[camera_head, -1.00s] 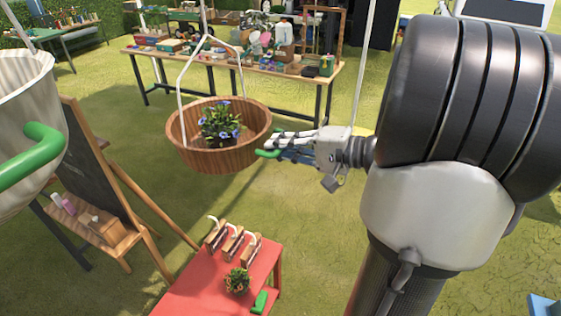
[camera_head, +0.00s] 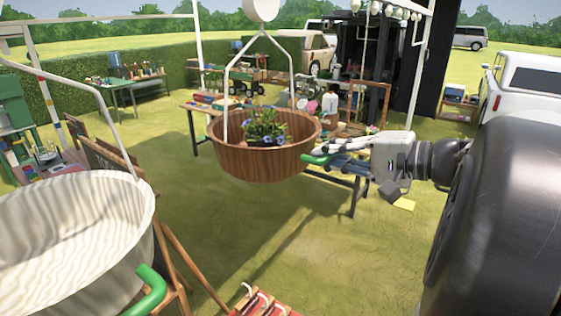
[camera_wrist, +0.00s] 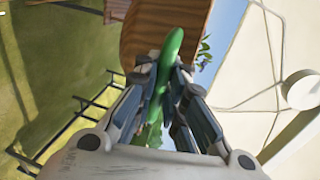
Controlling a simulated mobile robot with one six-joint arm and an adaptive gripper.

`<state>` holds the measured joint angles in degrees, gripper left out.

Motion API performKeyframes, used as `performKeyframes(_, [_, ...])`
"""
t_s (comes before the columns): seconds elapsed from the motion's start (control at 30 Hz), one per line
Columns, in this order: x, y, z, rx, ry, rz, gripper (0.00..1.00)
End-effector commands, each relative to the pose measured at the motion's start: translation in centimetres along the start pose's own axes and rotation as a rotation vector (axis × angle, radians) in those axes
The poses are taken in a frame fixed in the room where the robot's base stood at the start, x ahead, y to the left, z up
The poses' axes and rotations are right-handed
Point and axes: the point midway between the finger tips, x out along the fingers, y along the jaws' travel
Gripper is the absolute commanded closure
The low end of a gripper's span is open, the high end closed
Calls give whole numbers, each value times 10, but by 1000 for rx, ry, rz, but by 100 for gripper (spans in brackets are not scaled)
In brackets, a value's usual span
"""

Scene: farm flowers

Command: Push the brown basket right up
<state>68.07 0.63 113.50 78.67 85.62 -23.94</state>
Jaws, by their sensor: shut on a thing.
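The brown wooden basket (camera_head: 262,162) hangs from a white frame in the middle of the head view. It holds a plant with blue flowers (camera_head: 265,128). A green handle (camera_head: 315,158) sticks out from its right side. My gripper (camera_head: 335,160) is at the basket's right side, shut on this handle. In the wrist view the green handle (camera_wrist: 168,65) lies between the fingers, with the basket's brown wall (camera_wrist: 150,25) just beyond. A pale basket (camera_head: 75,240) with its own green handle (camera_head: 148,290) hangs at the lower left.
A long table with goods (camera_head: 203,104) stands behind the basket. A chalkboard easel (camera_head: 105,165) is at the left, behind the pale basket. A red table (camera_head: 265,306) shows at the bottom edge. Open grass lies below the brown basket.

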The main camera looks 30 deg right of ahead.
Motion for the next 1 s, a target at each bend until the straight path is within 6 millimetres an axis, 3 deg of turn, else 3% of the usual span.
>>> performKeyframes(0.13, [-3, -12, -1, -2, 3, -2, 100])
performKeyframes(0.6, [-4, -18, -1, -6, 4, -6, 100])
performKeyframes(0.63, [-4, -18, -1, -6, 4, -6, 89])
performKeyframes(0.9, [-4, -17, -1, -4, 3, -3, 71])
performKeyframes(1.0, [-4, -16, -1, -3, 2, -2, 69])
